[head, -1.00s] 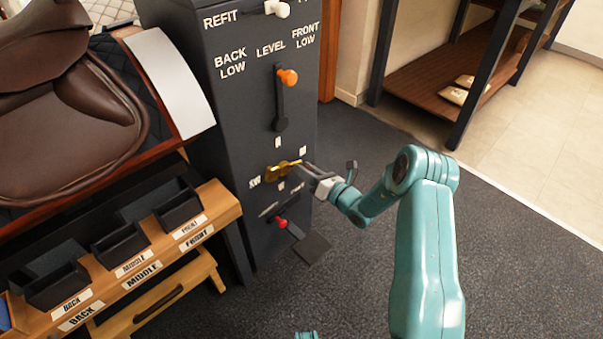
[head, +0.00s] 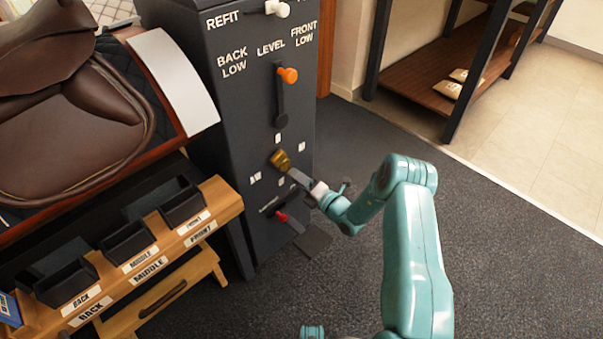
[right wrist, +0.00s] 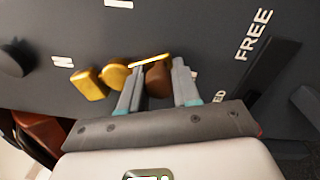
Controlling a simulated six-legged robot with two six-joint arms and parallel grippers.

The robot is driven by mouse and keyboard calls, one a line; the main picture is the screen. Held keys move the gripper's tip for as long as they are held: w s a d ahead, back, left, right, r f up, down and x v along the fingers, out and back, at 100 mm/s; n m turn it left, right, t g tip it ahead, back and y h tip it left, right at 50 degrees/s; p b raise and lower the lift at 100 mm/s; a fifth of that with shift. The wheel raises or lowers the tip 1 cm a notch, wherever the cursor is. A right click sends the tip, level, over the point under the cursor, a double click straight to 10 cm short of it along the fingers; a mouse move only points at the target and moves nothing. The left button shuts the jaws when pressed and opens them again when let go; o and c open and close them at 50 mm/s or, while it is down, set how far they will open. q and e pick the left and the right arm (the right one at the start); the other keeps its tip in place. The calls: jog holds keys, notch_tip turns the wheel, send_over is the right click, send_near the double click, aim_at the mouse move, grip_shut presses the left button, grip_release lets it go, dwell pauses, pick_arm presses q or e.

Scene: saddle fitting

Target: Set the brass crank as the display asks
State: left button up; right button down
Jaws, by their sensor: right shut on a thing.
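The brass crank (head: 281,160) is on the front of the dark cabinet, below the orange-knobbed lever, with small white labels around it. In the right wrist view it shows as a brass block, a round hub (right wrist: 115,76) and a thin bar, with a brown grip (right wrist: 158,80) between the fingers. My right gripper (head: 292,176) is shut on the crank at that grip; it also shows in the right wrist view (right wrist: 159,88). The small labels by the crank are too small to read in the head view. My left gripper is not in view.
The cabinet (head: 230,100) bears an orange-knobbed lever (head: 288,75) under BACK LOW, LEVEL and FRONT LOW, and a white knob (head: 281,9) by REFIT. A red-handled lever (head: 282,217) sits below the crank. A saddle (head: 70,110) and a bench with black bins (head: 126,240) stand left.

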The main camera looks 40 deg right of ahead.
jog(key=shift+s+a+f+m+p, duration=0.1)
jog(key=shift+a+m+p, duration=0.4)
jog(key=shift+m, duration=0.85)
jog(key=shift+a+f+m+p, duration=0.15)
jog(key=shift+a+m, duration=0.55)
jog(key=shift+m, duration=0.65)
jog(key=shift+h, duration=0.4)
jog(key=c, duration=1.1)
grip_release()
jog(key=s+d+p, duration=0.1)
jog(key=s+p, duration=0.3)
jog(key=s, duration=1.2)
jog(key=shift+s+f, duration=0.15)
jog(key=shift+f, duration=0.25)
